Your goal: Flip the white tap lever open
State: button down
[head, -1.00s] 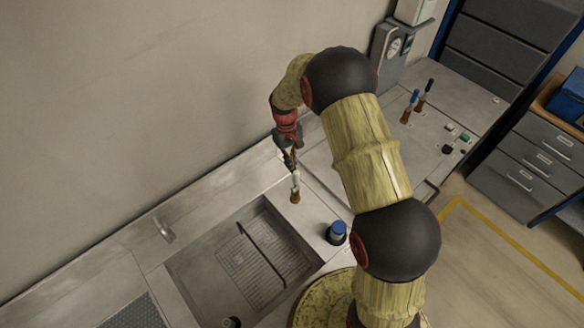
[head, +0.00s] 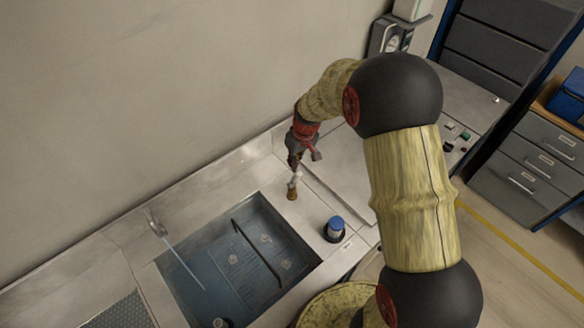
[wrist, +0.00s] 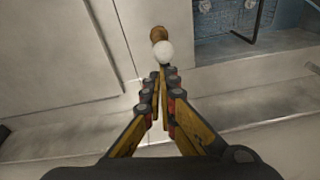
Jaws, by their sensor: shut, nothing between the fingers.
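The white tap lever (head: 297,178) stands on a brass base (head: 292,194) beside the sink's upper right corner. In the head view it looks tilted. In the wrist view the white lever (wrist: 163,52) shows end-on as a round tip in front of its brass base (wrist: 158,33). My gripper (head: 293,165) is right by the lever's top. In the wrist view its fingers (wrist: 161,69) are together with nothing between them, the tips close to the white end. Whether they touch it I cannot tell. A stream of water (head: 184,262) runs from the spout (head: 155,224) into the sink.
The sink basin (head: 168,274) lies left of the lever, with a dark bar across it. A blue-capped container (head: 335,229) stands right of the sink. The wall (head: 150,90) rises behind the counter. My arm covers much of the right-hand bench.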

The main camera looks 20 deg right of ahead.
jog(key=shift+s+d+f+t+y+b, duration=0.2)
jog(key=shift+s+t+b, duration=0.3)
jog(key=shift+b, duration=1.05)
jog(key=shift+s+d+f+t+y+b, duration=0.25)
jog(key=shift+s+t+b, duration=0.3)
jog(key=shift+b, duration=1.05)
jog(key=shift+s+d+f+t+y+b, duration=0.2)
jog(key=shift+s+t+b, duration=0.3)
jog(key=shift+b, duration=1.05)
jog(key=s+b, duration=0.1)
jog(key=b, duration=0.1)
jog(key=s+d+f+b, duration=0.1)
jog(key=b, duration=0.1)
jog(key=s+b, duration=0.1)
jog(key=b, duration=0.1)
jog(key=shift+s+d+f, duration=0.2)
jog(key=shift+s+f, duration=0.25)
jog(key=shift+r, duration=0.1)
jog(key=p+v, duration=0.3)
jog(key=v, duration=0.9)
jog(key=shift+w+d, duration=0.2)
jog(key=shift+w, duration=0.2)
jog(key=shift+r, duration=0.1)
